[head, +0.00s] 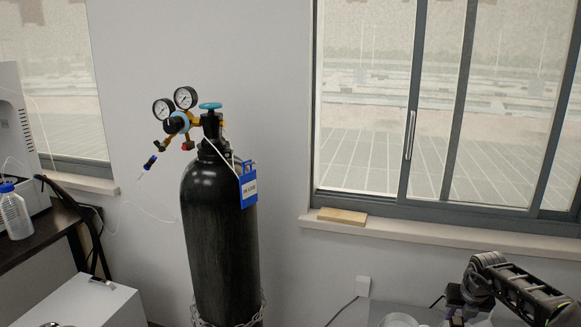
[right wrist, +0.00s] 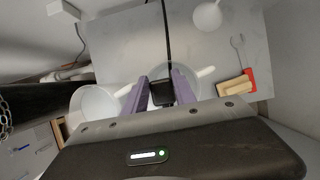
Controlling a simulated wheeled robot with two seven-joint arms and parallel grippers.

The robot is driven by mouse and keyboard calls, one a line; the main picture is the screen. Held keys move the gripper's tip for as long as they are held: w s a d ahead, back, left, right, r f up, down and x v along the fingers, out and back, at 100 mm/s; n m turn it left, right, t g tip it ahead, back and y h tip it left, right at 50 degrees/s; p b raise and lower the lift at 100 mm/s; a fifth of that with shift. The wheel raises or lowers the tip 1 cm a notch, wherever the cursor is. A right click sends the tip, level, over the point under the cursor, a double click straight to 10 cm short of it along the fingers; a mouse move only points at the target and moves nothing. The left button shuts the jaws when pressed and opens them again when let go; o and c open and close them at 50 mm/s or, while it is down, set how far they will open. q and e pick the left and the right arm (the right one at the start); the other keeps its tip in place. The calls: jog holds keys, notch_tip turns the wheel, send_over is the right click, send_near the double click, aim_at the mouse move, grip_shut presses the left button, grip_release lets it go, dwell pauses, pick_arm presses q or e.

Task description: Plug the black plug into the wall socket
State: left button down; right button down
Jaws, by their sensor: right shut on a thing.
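The black plug (right wrist: 162,94) is between the two purple fingers of my right gripper (right wrist: 160,86) in the right wrist view, and a black cable runs from it away over the grey table. The right gripper is shut on the plug. In the head view my right gripper (head: 462,302) is low at the right, above the table. A small white wall box (head: 363,286), which looks like the socket, is on the wall below the window, left of the gripper and apart from it. A cable runs from it down to the left. Its face is too small to make out.
White cups (right wrist: 95,104) stand on the grey table (right wrist: 130,45) below the gripper. A red and wooden item (right wrist: 236,87) lies at the right. A black gas cylinder (head: 222,235) with gauges stands left of the wall box. The wall between them is clear.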

jog(key=shift+s+a+r, duration=0.2)
jog(key=shift+s+a, duration=0.25)
jog(key=shift+s+a+f+n+y, duration=0.1)
jog(key=shift+a+f+n+y, duration=0.25)
jog(key=shift+n, duration=0.45)
jog(key=shift+s+a+r+n, duration=0.15)
jog(key=shift+s+a+n, duration=0.05)
jog(key=shift+a+n, duration=0.2)
jog(key=s+a+n+g+y, duration=0.1)
jog(key=s+a+n+g, duration=0.1)
jog(key=s+a+n, duration=0.3)
jog(key=s+a+r+n+g+y, duration=0.1)
jog(key=s+a+n, duration=0.4)
jog(key=a+n, duration=0.8)
jog(key=s+a+n+g+y, duration=0.2)
jog(key=s+a+n+g, duration=0.2)
jog(key=a+n, duration=0.5)
jog(key=shift+s+a+r, duration=0.25)
jog(key=shift+s+r, duration=0.15)
jog(key=shift+s, duration=0.65)
